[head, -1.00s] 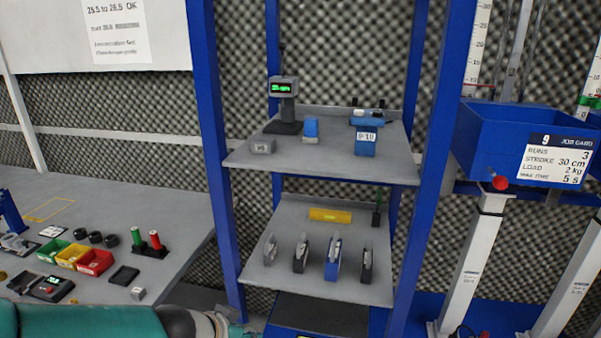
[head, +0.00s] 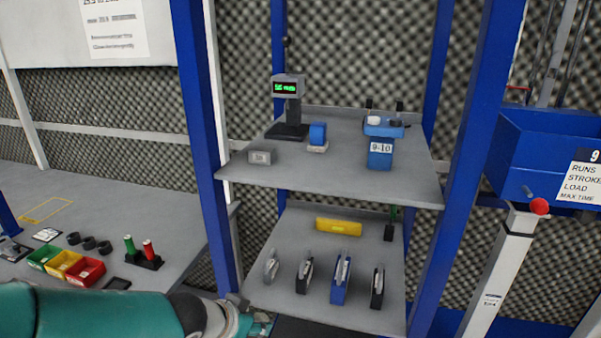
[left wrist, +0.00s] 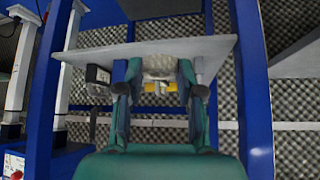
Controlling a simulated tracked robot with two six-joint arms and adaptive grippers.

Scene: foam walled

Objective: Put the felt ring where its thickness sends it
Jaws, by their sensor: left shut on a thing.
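My left gripper (head: 262,322) is low in the head view, in front of the shelf unit; its fingertips are hard to see there. In the left wrist view, my left gripper (left wrist: 160,88) is shut on a pale thing (left wrist: 158,66), apparently the felt ring, partly hidden by the fingers. A gauge with a lit green display (head: 287,87) stands on the upper shelf; its digits are too small to read surely. A green bin (head: 45,256), a yellow bin (head: 65,264) and a red bin (head: 86,271) sit on the left bench. My right gripper is not in view.
The upper shelf (head: 335,182) also holds a small grey block (head: 260,157), a blue block (head: 318,134) and a blue 9-10 holder (head: 381,155). The lower shelf holds a yellow case (head: 338,227) and several upright tools. Blue posts flank the shelves. Dark rings (head: 89,243) lie behind the bins.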

